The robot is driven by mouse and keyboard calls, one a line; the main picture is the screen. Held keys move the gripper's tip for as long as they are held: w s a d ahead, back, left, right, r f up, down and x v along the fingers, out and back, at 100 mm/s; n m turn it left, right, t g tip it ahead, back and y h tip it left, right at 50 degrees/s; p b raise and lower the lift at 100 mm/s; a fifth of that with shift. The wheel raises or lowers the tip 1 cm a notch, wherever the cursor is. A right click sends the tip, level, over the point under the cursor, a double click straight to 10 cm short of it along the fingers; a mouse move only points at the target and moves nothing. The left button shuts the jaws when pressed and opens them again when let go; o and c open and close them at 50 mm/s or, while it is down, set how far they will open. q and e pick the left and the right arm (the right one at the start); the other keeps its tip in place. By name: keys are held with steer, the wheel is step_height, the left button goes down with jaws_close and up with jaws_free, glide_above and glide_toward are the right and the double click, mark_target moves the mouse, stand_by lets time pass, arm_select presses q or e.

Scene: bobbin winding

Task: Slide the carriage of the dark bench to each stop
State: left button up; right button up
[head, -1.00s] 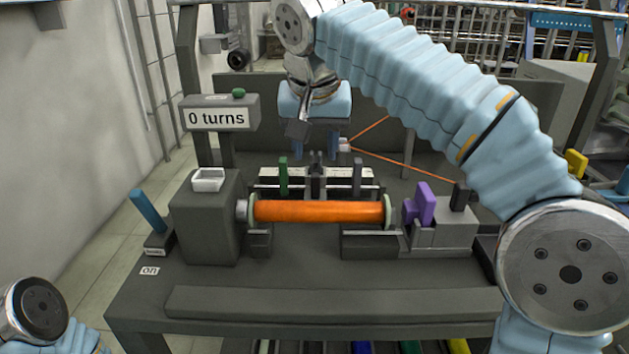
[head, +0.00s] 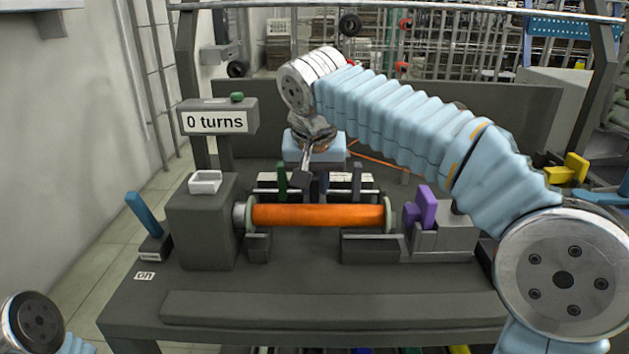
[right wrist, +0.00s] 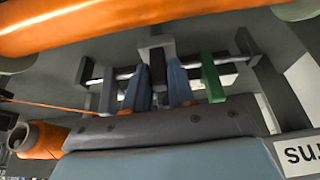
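The dark bench (head: 240,285) carries an orange bobbin (head: 318,215), which also shows at the top of the right wrist view (right wrist: 90,25). Behind it is a rail with a green stop (head: 282,178) on the left and a dark grey stop (head: 356,178) on the right. In the right wrist view the green stop (right wrist: 212,78) is right and the grey stop (right wrist: 107,92) left. The dark carriage (right wrist: 158,70) is between them. My right gripper (right wrist: 162,88) is open, its blue fingers either side of the carriage; contact is unclear. My left gripper is out of view.
A display (head: 215,120) reads 0 turns. A blue lever (head: 143,213) stands at the left, a purple part (head: 425,207) at the bobbin's right end. An orange thread (head: 380,160) runs behind my gripper. A spool (right wrist: 42,138) shows in the right wrist view.

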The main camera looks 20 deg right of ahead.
jaws_close()
steer(key=a+p, duration=0.1)
steer(key=w+a, duration=0.1)
steer(key=a, duration=0.1)
steer(key=shift+a+r+p, duration=0.1)
steer(key=shift+p, duration=0.3)
steer(key=o, duration=0.6)
jaws_free()
